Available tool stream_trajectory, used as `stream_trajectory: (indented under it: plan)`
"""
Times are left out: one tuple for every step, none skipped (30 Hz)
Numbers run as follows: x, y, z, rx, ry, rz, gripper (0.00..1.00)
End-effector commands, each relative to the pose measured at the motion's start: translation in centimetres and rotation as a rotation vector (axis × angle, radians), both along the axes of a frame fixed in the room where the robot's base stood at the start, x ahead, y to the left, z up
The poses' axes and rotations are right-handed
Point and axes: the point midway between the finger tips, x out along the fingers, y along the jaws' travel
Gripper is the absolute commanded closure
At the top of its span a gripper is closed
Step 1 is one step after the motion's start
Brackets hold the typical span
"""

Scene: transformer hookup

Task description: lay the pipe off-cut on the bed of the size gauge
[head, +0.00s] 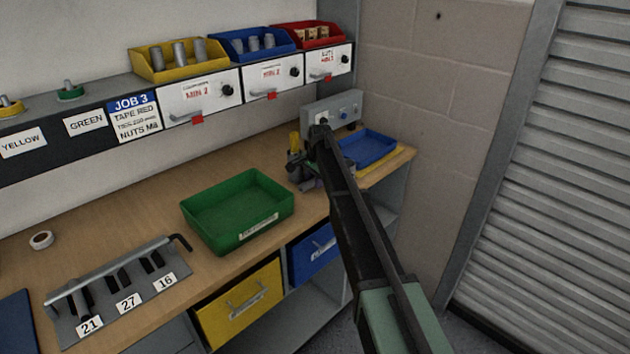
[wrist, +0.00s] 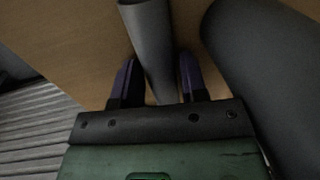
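In the wrist view, a plain grey tube (wrist: 152,45), which looks like the pipe off-cut, runs between the two purple-tipped fingers of my gripper (wrist: 157,72). Its near end shows at the top edge; its other end is hidden behind the gripper body. The fingers are close on both sides, but I cannot tell whether they press on it. In the head view my gripper (head: 309,184) is low at the back right of the bench, mostly hidden by my arm.
A large dark cylinder (wrist: 268,75) fills the wrist view's right side, close to the gripper. The head view shows a green tray (head: 238,212), a blue tray (head: 368,148), a yellow-topped item (head: 294,141) and a rack marked 21, 27, 16 (head: 110,312) on the bench (head: 120,228).

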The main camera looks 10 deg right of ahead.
Motion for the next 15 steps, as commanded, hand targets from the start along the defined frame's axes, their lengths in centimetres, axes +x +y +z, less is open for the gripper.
stream_trajectory:
  plan:
    - [-0.1, 0.0, 0.0, -0.001, 0.002, 0.0, 0.48]
    - [-0.1, -0.1, 0.0, -0.001, 0.002, 0.0, 0.44]
    - [-0.1, -0.1, 0.0, -0.002, 0.002, 0.0, 0.44]
    - [-0.1, -0.1, 0.0, -0.002, 0.002, 0.0, 0.44]
    - [-0.1, -0.1, 0.0, -0.002, 0.002, 0.0, 0.44]
    - [-0.1, -0.1, 0.0, -0.002, 0.002, 0.0, 0.44]
    - [-0.1, -0.1, 0.0, -0.002, 0.002, 0.0, 0.44]
    - [-0.1, -0.1, 0.0, -0.002, 0.002, 0.0, 0.44]
    - [-0.2, -0.1, 0.0, -0.002, 0.003, 0.0, 0.44]
    - [-0.2, -0.1, 0.1, -0.002, 0.003, -0.001, 0.44]
    - [-0.2, -0.1, 0.3, -0.002, 0.003, -0.001, 0.44]
    - [-0.2, -0.1, 0.7, -0.002, 0.002, 0.0, 0.44]
    - [-0.2, -0.1, 1.1, -0.002, 0.003, -0.001, 0.44]
    - [-0.2, -0.1, 1.5, -0.002, 0.003, -0.001, 0.44]
    - [-0.3, -0.2, 2.3, -0.002, 0.002, 0.0, 0.44]
